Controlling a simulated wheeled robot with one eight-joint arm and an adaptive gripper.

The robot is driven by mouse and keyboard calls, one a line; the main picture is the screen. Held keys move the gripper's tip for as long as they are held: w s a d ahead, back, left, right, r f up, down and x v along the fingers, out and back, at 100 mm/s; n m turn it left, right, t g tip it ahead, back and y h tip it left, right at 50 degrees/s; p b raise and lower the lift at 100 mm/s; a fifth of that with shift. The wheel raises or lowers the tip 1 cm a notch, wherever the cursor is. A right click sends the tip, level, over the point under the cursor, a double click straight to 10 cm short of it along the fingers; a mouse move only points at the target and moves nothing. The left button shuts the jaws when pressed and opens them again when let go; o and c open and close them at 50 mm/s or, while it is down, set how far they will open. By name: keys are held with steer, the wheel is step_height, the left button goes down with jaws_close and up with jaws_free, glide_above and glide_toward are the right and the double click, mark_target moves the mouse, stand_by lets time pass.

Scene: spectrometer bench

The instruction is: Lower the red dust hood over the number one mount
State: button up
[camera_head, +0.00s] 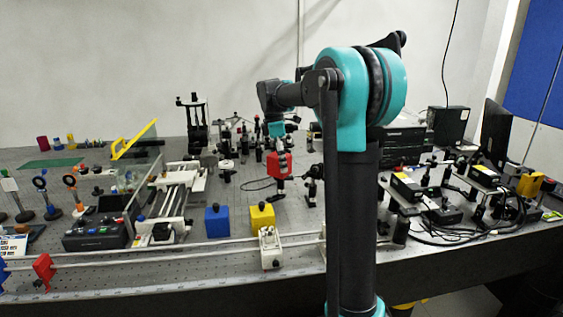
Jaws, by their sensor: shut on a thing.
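The red dust hood (278,166) is a small red box near the middle of the bench, in the head view. My gripper (277,146) is directly above it, pointing down, and is shut on the top of the hood; the fingertips are small and partly hidden. A dark post mount (280,187) shows just under the hood. I cannot tell whether the hood touches it or hangs above it. Another dark mount (313,184) stands a little to the right. No number is legible on either mount.
A blue hood (217,222) and a yellow hood (262,217) with black knobs stand at the front. A white device (270,247) and a long rail (190,247) lie before them. Optics crowd behind the red hood. Cabled instruments (440,205) fill the right side.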

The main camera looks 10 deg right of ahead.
steer(key=shift+f, duration=0.15)
stand_by(0.3)
steer(key=o, duration=1.3)
steer(key=r, duration=0.4)
steer(key=a+r, duration=0.1)
steer(key=r, duration=0.7)
steer(key=shift+w+a, duration=0.15)
steer(key=shift+a, duration=0.25)
